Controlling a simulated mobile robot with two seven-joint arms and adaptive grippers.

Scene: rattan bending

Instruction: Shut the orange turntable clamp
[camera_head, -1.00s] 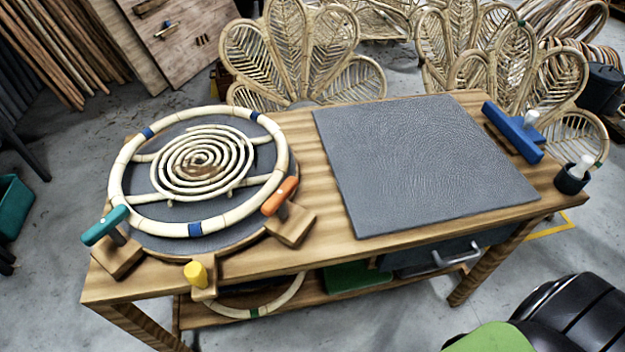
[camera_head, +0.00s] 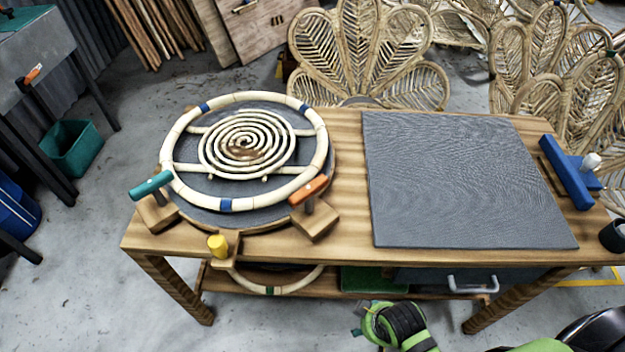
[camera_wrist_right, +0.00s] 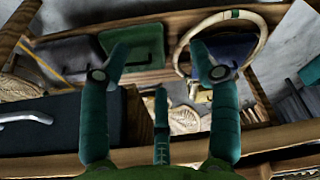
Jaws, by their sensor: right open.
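The orange clamp (camera_head: 308,190) stands on a wooden block (camera_head: 315,222) at the front right edge of the round turntable (camera_head: 250,212). Its handle sits on a short post beside the rattan ring and slants up to the right. I cannot tell whether it presses on the ring. The rattan ring (camera_head: 312,165) with a spiral inside lies on the turntable. My right gripper (camera_head: 366,320) is below the table's front edge, well apart from the clamp. In the right wrist view my right gripper (camera_wrist_right: 160,65) is open and empty; the clamp does not show there. My left gripper is out of view.
A teal clamp (camera_head: 151,185) and a yellow knob (camera_head: 217,246) stand at the turntable's front. A grey mat (camera_head: 460,180) covers the table's right part. A drawer handle (camera_head: 473,287) juts out below. Another ring (camera_wrist_right: 235,15) lies on the lower shelf.

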